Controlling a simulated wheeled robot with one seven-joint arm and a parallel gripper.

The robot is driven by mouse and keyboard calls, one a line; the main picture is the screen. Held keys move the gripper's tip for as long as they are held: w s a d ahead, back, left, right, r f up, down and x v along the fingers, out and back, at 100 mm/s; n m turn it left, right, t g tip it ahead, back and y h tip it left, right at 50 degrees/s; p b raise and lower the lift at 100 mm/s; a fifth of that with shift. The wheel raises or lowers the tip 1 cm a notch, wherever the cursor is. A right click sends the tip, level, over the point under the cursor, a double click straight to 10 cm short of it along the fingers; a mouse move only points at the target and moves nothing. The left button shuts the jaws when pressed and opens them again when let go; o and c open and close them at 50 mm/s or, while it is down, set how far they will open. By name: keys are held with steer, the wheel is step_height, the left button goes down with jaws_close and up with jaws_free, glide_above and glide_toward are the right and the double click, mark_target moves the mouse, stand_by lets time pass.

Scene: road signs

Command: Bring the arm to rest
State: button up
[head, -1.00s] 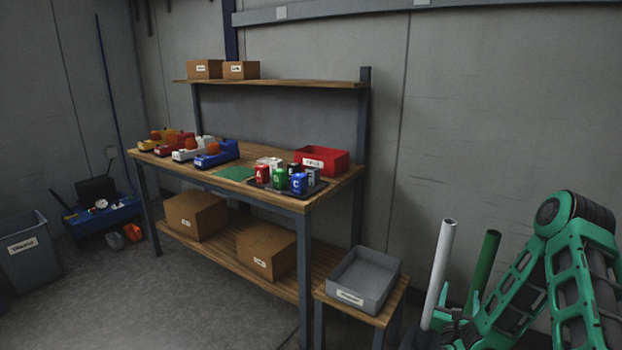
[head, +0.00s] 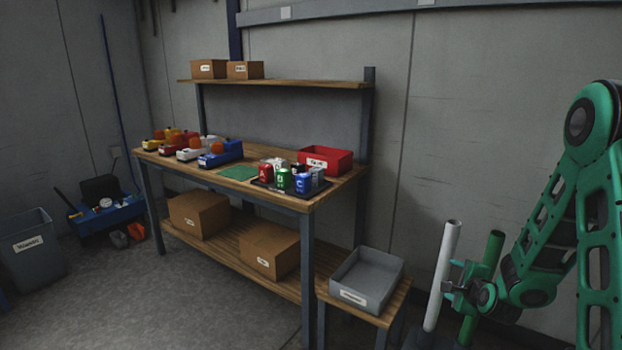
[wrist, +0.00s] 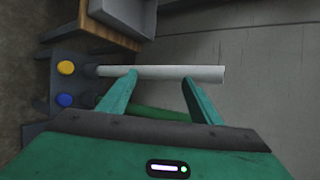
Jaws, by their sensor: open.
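My arm (head: 570,215) stands bent at the right of the head view. My gripper (head: 450,287) is small there and in front of the upright poles. In the wrist view my gripper (wrist: 160,78) is open, with nothing between its fingers. A white pole (wrist: 170,72) crosses the picture just past the fingertips; I cannot tell whether they touch it. A green pole (wrist: 155,113) shows behind the fingers. In the head view the white pole (head: 442,270) and green pole (head: 493,250) stand upright, partly hidden by my gripper and arm.
A small stand with a grey bin (head: 366,280) is left of the poles. Beyond it is a workbench (head: 215,176) with cans, a red bin (head: 326,159) and toy-like vehicles. The wall is close behind the poles. Open floor (head: 190,300) lies in front left.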

steer(key=s+d+r+n+g, duration=0.2)
steer(key=s+r+n+g, duration=0.25)
steer(key=s, duration=0.55)
steer(key=s+d+r+n+g, duration=0.2)
steer(key=s+r+n+g, duration=0.15)
steer(key=s+n, duration=0.45)
steer(key=s+a+r+n+g, duration=0.2)
steer(key=s+r, duration=0.1)
steer(key=s, duration=0.9)
steer(key=s+a+r+n+g+y, duration=0.1)
steer(key=s+a+r+g, duration=0.1)
steer(key=s, duration=1)
steer(key=shift+a+r+n, duration=0.15)
steer(key=shift+r+n, duration=0.2)
steer(key=shift+r, duration=0.5)
steer(key=shift+s, duration=0.1)
steer(key=shift+w+f, duration=0.25)
steer(key=shift+w, duration=0.4)
